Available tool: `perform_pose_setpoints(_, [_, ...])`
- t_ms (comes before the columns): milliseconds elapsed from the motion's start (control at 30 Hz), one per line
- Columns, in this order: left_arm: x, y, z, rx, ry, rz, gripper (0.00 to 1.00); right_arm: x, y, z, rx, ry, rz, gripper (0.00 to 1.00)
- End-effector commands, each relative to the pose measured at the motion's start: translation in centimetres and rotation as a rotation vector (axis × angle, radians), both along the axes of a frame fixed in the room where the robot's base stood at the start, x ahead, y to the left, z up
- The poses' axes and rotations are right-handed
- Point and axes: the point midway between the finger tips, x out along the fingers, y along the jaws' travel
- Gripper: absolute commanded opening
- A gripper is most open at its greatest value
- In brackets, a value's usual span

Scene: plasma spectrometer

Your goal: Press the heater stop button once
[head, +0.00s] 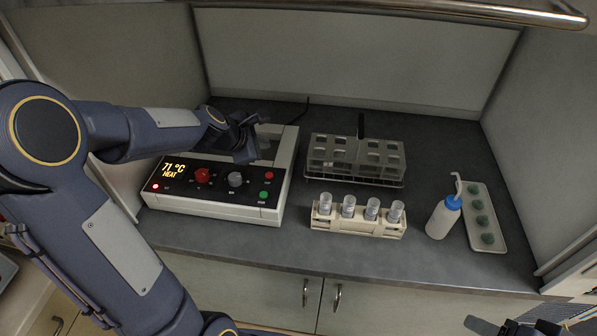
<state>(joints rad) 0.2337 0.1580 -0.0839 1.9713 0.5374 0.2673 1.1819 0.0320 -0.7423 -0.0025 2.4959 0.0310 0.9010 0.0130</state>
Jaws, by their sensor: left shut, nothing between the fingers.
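The heater (215,211) is a white box with a black sloped front panel on the left of the bench. Its display (173,170) reads 71 °C HEAT, and a small red light (155,186) glows beside it. At the panel's right end sit a small red button (268,175) and a green button (263,194); their labels are too small to read. My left gripper (247,152) is shut and empty, over the back part of the heater, behind the buttons and apart from them. Dark parts of my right gripper (538,328) show at the bottom right edge, mostly cut off.
The panel also has a red knob (202,175) and a grey knob (235,179). Right of the heater stand a clear rack (355,160), a cream rack (358,226) with several vials, a blue-capped bottle (443,218) and a white tray (486,218). A metal bar (480,12) crosses above.

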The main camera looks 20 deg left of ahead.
Motion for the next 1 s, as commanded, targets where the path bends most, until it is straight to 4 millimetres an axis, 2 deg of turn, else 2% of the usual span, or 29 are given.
perform_pose_setpoints(133, [0.7,0.7,-0.3,-0.03,0.007,0.056,0.0,0.0,0.0,0.3,0.0,0.0,0.0,0.55])
perform_pose_setpoints(567, [0.7,0.6,-0.7,-0.031,0.008,0.054,0.0,0.0,0.0,-0.1,0.0,0.0,0.0,0.55])
perform_pose_setpoints(767, [0.7,0.6,-2.5,-0.03,0.008,0.053,0.0,0.0,0.0,-1.9,0.0,0.0,0.0,0.55])
perform_pose_setpoints(1000, [0.7,0.6,-5.9,-0.029,0.008,0.053,0.0,0.0,0.0,-5.3,0.0,0.0,0.0,0.55])
